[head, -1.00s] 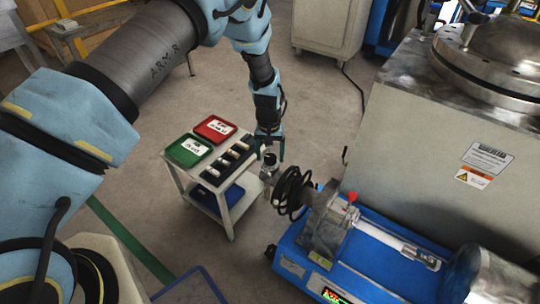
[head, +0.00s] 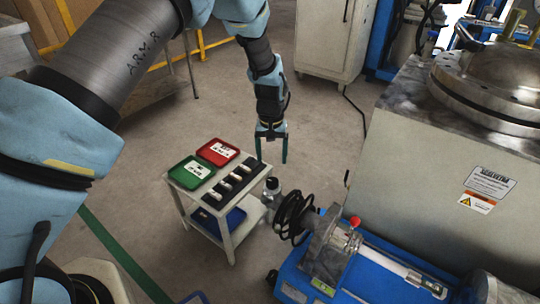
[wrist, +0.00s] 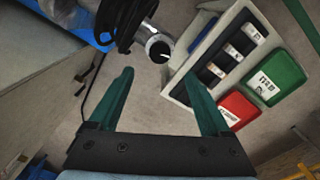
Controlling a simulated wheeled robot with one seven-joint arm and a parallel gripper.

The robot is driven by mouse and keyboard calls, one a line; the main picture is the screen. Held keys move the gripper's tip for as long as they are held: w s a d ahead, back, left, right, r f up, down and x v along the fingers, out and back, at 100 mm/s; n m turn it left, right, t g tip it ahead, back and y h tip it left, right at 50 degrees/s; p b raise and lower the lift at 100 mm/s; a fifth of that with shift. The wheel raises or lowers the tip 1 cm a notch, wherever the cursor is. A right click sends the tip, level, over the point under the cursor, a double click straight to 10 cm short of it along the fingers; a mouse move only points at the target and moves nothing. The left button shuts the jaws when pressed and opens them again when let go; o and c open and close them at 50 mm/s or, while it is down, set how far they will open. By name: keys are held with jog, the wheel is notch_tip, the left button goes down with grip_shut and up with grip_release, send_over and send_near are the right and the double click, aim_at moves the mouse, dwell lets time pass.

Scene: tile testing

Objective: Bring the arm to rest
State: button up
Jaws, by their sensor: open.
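My gripper (head: 271,150) hangs from my arm above the right side of the small cart, with its two green fingers pointing down. In the wrist view my gripper (wrist: 165,100) is open, with its fingers wide apart and nothing between them. In that view the floor shows between the fingers. My arm comes in from the upper left of the head view and bends down at the elbow.
The white cart (head: 228,236) holds a green tray (head: 191,170), a red tray (head: 218,152) and a black rack (head: 232,181) with several pale pieces. A blue machine (head: 330,285) with a black cable coil (head: 292,216) stands to the right. A large grey tank (head: 430,175) stands behind it.

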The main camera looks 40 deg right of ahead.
jog(key=w+a+r+n, duration=0.1)
jog(key=w+a+r, duration=0.35)
jog(key=a, duration=0.35)
jog(key=w+a+r+n, duration=0.2)
jog(key=w+a+r, duration=0.25)
jog(key=a, duration=0.45)
jog(key=w+a+r+n, duration=0.1)
jog(key=w+a+r, duration=0.2)
jog(key=a+r, duration=0.35)
jog(key=s+a+r+n+t, duration=0.1)
jog(key=s+a+r+n, duration=0.2)
jog(key=a, duration=0.9)
jog(key=s+a+r+n+t, duration=0.1)
jog(key=s+a+r, duration=0.3)
jog(key=a, duration=0.9)
notch_tip(320, 180, up, 15)
jog(key=s+p, duration=0.1)
jog(key=p, duration=1.6)
jog(key=shift+r, duration=0.15)
